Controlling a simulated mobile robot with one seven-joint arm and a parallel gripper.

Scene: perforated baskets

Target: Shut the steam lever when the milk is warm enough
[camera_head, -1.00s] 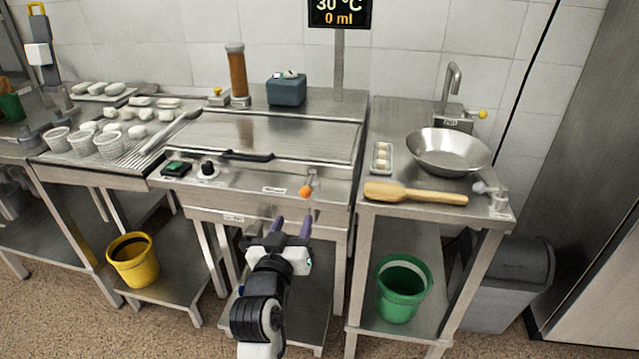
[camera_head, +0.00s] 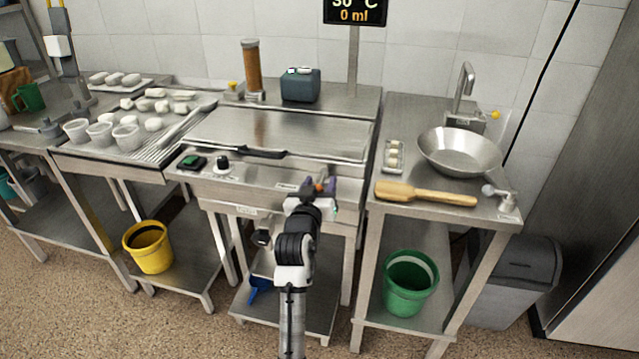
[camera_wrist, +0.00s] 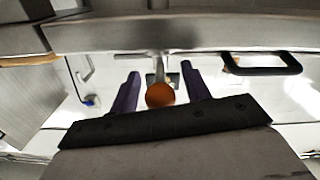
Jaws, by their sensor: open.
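A lever with an orange ball knob (camera_head: 319,187) sticks out of the front panel of the steel counter unit. It also shows in the wrist view as an orange ball (camera_wrist: 160,96) on a thin metal stem. My gripper (camera_head: 318,183) is open at the panel, with one purple finger on each side of the knob. In the wrist view the ball sits between the fingers of my gripper (camera_wrist: 160,70), with a gap on both sides. The display (camera_head: 355,11) is cut off at the top and reads about 30 °C and 0 ml. I cannot pick out any milk.
A black bar handle (camera_head: 260,152) and a black knob (camera_head: 222,163) sit left of the lever. The right-hand table holds a wooden paddle (camera_head: 425,194) and a metal bowl (camera_head: 460,160). A yellow bucket (camera_head: 148,248) and a green bucket (camera_head: 410,285) stand below.

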